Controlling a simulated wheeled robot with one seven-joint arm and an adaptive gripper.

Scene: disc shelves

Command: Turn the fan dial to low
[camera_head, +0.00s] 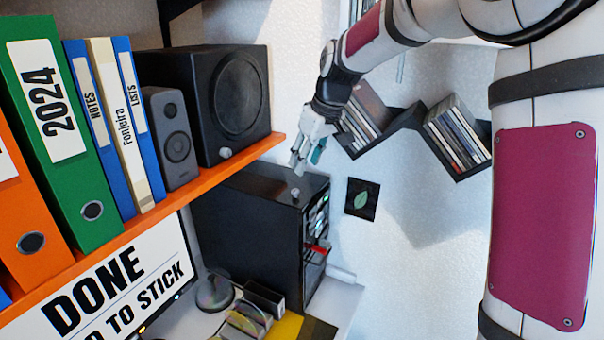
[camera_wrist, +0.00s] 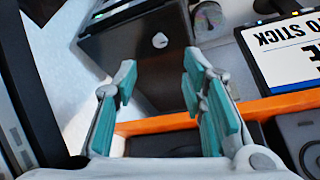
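The fan dial (camera_head: 295,192) is a small light grey knob on the top face of the black computer case (camera_head: 245,220), close to its front edge. In the wrist view the dial (camera_wrist: 159,40) shows beyond my fingertips, roughly centred between them. Its setting marks are too small to read. My gripper (camera_head: 307,163) is above the dial and apart from it, pointing down. In the wrist view my gripper (camera_wrist: 158,68) has its teal-padded fingers spread, with nothing between them.
An orange shelf (camera_head: 150,222) holds binders, a small speaker (camera_head: 170,138) and a large black speaker (camera_head: 205,100), left of my gripper. Zigzag disc shelves (camera_head: 408,120) hang on the wall to the right. A monitor (camera_head: 120,290) stands below the orange shelf.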

